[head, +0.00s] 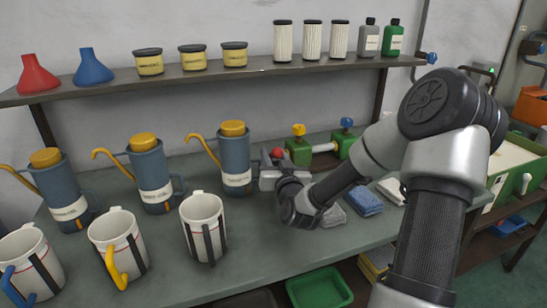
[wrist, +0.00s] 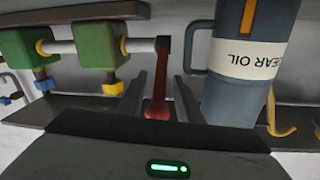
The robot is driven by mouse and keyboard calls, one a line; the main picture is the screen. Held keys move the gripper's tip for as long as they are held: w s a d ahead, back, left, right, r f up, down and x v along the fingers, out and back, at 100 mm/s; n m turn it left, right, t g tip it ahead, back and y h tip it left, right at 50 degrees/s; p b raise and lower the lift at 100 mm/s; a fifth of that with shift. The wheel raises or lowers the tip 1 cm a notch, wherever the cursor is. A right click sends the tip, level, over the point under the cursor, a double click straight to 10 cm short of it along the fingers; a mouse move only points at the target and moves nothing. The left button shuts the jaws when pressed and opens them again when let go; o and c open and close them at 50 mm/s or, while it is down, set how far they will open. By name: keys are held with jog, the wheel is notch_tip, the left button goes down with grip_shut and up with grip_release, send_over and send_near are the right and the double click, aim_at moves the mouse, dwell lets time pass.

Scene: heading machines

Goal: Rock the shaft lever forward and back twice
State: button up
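The shaft lever is a red arm with a round red knob (head: 278,153). In the wrist view the lever (wrist: 161,75) joins the end of a pale shaft (wrist: 142,46) through green bearing blocks (wrist: 95,46). The shaft (head: 323,148) and blocks (head: 299,152) also show in the head view. My gripper (head: 268,174) is at the lever, beside the rightmost blue oil jug (head: 235,153). In the wrist view my gripper's (wrist: 161,78) fingers stand either side of the lever, with gaps visible; they look open. Contact is not clear in the head view.
The oil jug (wrist: 240,85) stands close beside the fingers. More blue jugs (head: 150,180) and white mugs (head: 203,225) stand left on the bench (head: 262,250). Folded cloths (head: 363,202) lie right. A shelf (head: 120,87) with funnels, tins and filters runs above.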

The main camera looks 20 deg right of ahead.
jog(key=shift+w, duration=0.15)
grip_shut()
